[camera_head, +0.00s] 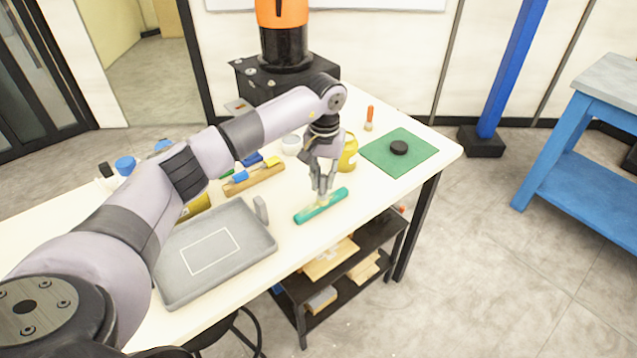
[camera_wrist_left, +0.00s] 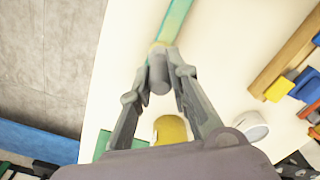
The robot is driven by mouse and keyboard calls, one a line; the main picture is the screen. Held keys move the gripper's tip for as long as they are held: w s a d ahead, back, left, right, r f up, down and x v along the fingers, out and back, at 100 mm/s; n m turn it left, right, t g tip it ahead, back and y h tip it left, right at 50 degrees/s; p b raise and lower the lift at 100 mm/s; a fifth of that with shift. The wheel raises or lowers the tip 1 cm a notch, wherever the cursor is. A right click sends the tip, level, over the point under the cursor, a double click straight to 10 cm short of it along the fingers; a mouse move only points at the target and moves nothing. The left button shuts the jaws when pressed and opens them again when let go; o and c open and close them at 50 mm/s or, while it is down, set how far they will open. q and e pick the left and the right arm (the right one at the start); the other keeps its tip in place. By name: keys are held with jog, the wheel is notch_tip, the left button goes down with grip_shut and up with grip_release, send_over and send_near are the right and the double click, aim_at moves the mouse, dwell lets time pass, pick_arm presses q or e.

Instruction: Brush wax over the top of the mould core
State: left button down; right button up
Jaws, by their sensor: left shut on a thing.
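A teal bar (camera_head: 330,205), which looks like the mould core, lies at an angle on the cream table; its end also shows at the top of the left wrist view (camera_wrist_left: 176,18). My left gripper (camera_head: 322,188) is over the bar, pointing down. It is shut on a short grey cylinder (camera_wrist_left: 159,76) with a pale tan end, which looks like the brush. The tan end is at the bar; I cannot tell whether it touches. Whether wax coats the bar is unclear. My right gripper is not in view.
A grey tray (camera_head: 172,285) lies left of the bar. A yellow container (camera_head: 350,153) and a white cup (camera_head: 290,144) stand behind it. A green mat (camera_head: 422,146) with a black disc (camera_head: 398,147) is at the right. A wooden rack (camera_head: 240,185) holds coloured tools.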

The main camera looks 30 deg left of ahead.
pick_arm(q)
jog(key=shift+w+d+f+b, duration=0.1)
jog(key=shift+w+d+b, duration=0.15)
jog(key=shift+w+b, duration=0.3)
jog(key=shift+w+d+r+b, duration=0.1)
jog(key=shift+w+d+b, duration=0.25)
jog(key=shift+w, duration=0.35)
jog(key=shift+w+d+f+b, duration=0.1)
jog(key=shift+w+d+b, duration=0.1)
jog(key=shift+w+b, duration=0.35)
jog(key=shift+w+d+b, duration=0.35)
jog(key=shift+w+b, duration=0.1)
jog(key=shift+w, duration=0.4)
jog(key=shift+w+d+b, duration=0.35)
jog(key=shift+w+b, duration=0.1)
jog(key=shift+w, duration=0.4)
